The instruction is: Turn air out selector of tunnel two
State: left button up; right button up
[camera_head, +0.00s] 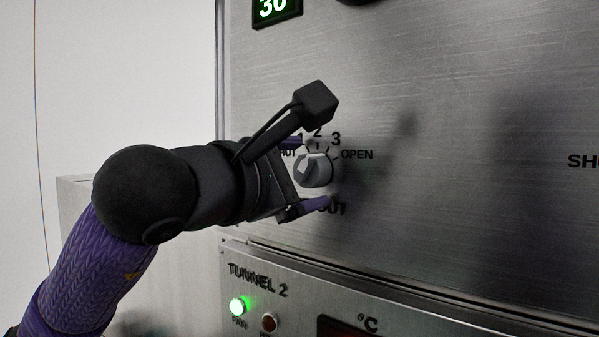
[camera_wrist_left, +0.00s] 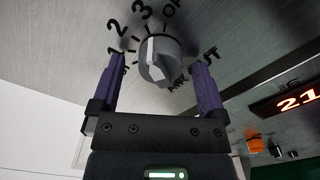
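The selector knob (camera_head: 315,169) is a grey rotary knob on the brushed metal panel, ringed by the marks 1, 2, 3 and OPEN, with a partly hidden SHUT. Lettering below it ends in "OUT"; the rest is covered. My left gripper (camera_head: 314,174) is open, with one purple finger above the knob and one below it. In the left wrist view the knob (camera_wrist_left: 160,61) sits between and just beyond the fingertips (camera_wrist_left: 153,64). Gaps show on both sides, so the fingers appear not to grip it. My right gripper is in neither view.
A lower panel marked TUNNEL 2 (camera_head: 258,279) has a lit green FAN lamp (camera_head: 239,306) and an unlit reddish lamp (camera_head: 269,322). A green display (camera_head: 275,9) is at the top. A red display (camera_wrist_left: 298,101) shows in the wrist view.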

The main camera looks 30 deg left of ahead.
pick_arm(q)
jog(key=s+b, duration=0.2)
jog(key=s, duration=0.8)
jog(key=shift+a, duration=0.4)
jog(key=shift+w, duration=0.1)
